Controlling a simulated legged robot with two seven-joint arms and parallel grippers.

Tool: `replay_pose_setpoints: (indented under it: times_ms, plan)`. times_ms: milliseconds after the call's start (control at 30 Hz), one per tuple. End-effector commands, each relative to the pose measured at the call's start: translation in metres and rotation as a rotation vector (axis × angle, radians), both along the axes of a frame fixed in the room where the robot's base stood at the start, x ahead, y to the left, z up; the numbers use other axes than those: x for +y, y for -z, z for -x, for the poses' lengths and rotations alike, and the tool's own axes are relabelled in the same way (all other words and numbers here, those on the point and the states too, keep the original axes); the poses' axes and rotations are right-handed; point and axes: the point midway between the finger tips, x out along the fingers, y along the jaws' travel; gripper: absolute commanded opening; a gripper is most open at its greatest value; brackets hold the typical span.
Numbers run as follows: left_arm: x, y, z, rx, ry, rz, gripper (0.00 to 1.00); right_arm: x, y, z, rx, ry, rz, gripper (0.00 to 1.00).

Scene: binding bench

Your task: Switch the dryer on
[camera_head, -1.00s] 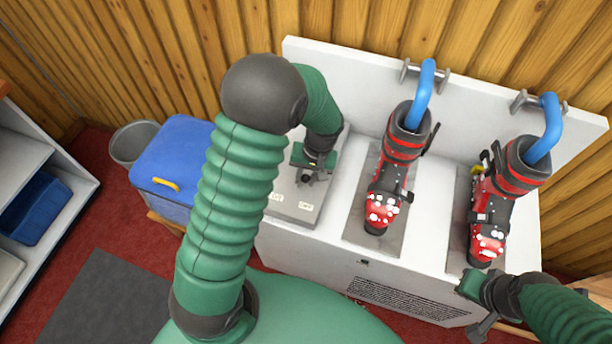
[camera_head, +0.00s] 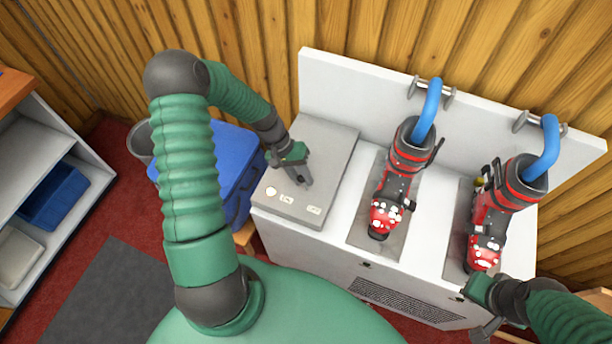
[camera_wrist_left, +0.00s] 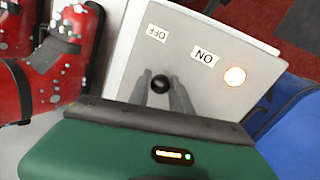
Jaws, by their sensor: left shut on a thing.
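The dryer is a white cabinet (camera_head: 335,237) with a grey control box (camera_head: 330,140) at its left end. In the left wrist view the box top (camera_wrist_left: 190,30) carries an OFF label (camera_wrist_left: 158,33), an ON label (camera_wrist_left: 204,57) and a glowing round lamp (camera_wrist_left: 235,76). The lamp also glows in the head view (camera_head: 271,191). My left gripper (camera_head: 306,181) is shut on a lever with a round black knob (camera_wrist_left: 160,84); the fingers hide most of the lever. My right gripper (camera_head: 470,296) is low at the cabinet's front right corner; its jaws are unclear.
Two red boots (camera_head: 389,205) (camera_head: 489,225) hang on blue hoses (camera_head: 426,108) (camera_head: 545,143) right of the control box. A blue cooler (camera_head: 228,160) stands left of the cabinet. A shelf unit (camera_head: 90,170) is at far left. A dark mat (camera_head: 110,295) lies on the red floor.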

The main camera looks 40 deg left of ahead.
Motion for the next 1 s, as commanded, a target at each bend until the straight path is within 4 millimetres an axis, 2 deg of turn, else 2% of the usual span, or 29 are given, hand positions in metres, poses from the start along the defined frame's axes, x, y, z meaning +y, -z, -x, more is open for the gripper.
replay_pose_setpoints:
  times_ms: [300,733,767,900,1000]
  plan:
    - [0.0079,0.0024,-0.0002,-0.025,-0.004,0.083,0.0,0.0,-0.0011,0.0,0.0,0.0,0.0,0.0]
    - [0.0082,0.0029,0.0002,-0.025,-0.002,0.09,0.0,0.0,-0.001,0.0,0.0,0.0,0.0,0.0]
    - [0.0082,0.003,0.0002,-0.025,-0.002,0.09,0.29,0.0,-0.001,0.0,0.0,0.0,0.0,0.0]
    - [0.0075,0.0028,0.0007,-0.024,-0.001,0.091,0.46,0.0,-0.0011,0.0,0.0,0.0,0.0,0.0]
    - [0.0072,0.0025,0.0011,-0.024,0.0,0.093,0.46,0.0,-0.0011,0.0,0.0,0.0,0.0,0.0]
